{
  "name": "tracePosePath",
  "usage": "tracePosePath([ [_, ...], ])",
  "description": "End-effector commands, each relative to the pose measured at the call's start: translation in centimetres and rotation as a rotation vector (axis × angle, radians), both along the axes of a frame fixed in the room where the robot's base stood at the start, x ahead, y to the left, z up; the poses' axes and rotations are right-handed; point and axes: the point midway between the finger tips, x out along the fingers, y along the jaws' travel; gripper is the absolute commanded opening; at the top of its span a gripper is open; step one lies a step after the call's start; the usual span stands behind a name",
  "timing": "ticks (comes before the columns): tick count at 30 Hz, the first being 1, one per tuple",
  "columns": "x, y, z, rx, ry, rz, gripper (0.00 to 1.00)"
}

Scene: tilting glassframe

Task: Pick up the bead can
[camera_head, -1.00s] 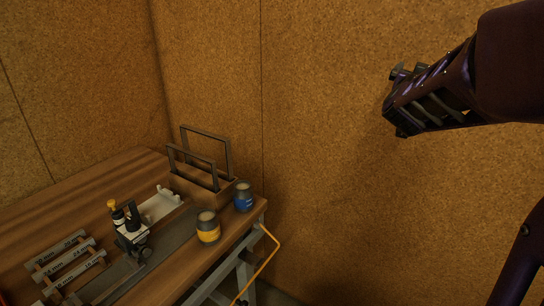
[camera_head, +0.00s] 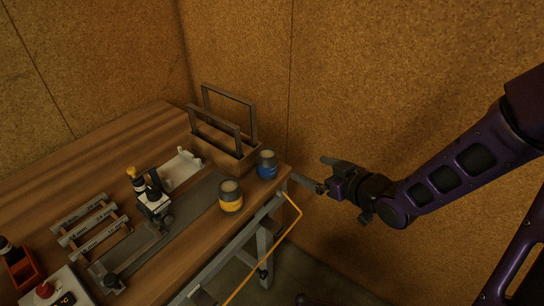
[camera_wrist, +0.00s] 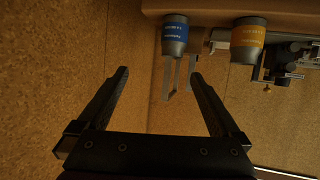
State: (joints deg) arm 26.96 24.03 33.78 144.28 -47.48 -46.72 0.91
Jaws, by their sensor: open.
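Two grey cans stand near the right edge of the wooden workbench (camera_head: 140,125). One has a blue label (camera_head: 267,167), the other a yellow label (camera_head: 231,200). The label print is too small to read, so I cannot tell which is the bead can. My gripper (camera_head: 312,171) is open and empty, off the bench's right side, with its fingers towards the blue can. In the wrist view, the blue can (camera_wrist: 175,36) shows beyond the gap between my fingers, apart from them. The yellow can (camera_wrist: 247,40) is farther right there.
A wooden box with two upright dark frames (camera_head: 229,108) stands behind the blue can. A black tool with a yellow knob (camera_head: 150,193) and a slatted rack (camera_head: 90,222) are left. A yellow cable (camera_head: 292,225) hangs at the bench edge. Cork-like walls (camera_head: 400,70) close the back.

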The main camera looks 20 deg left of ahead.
Motion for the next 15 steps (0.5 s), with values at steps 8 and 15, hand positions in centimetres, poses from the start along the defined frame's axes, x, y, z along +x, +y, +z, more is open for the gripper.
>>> tracePosePath([
  [8,-0.6,2.7,-0.8,0.029,0.011,0.061,1.0],
  [15,2.4,6.6,-2.8,0.028,0.011,0.06,1.0],
])
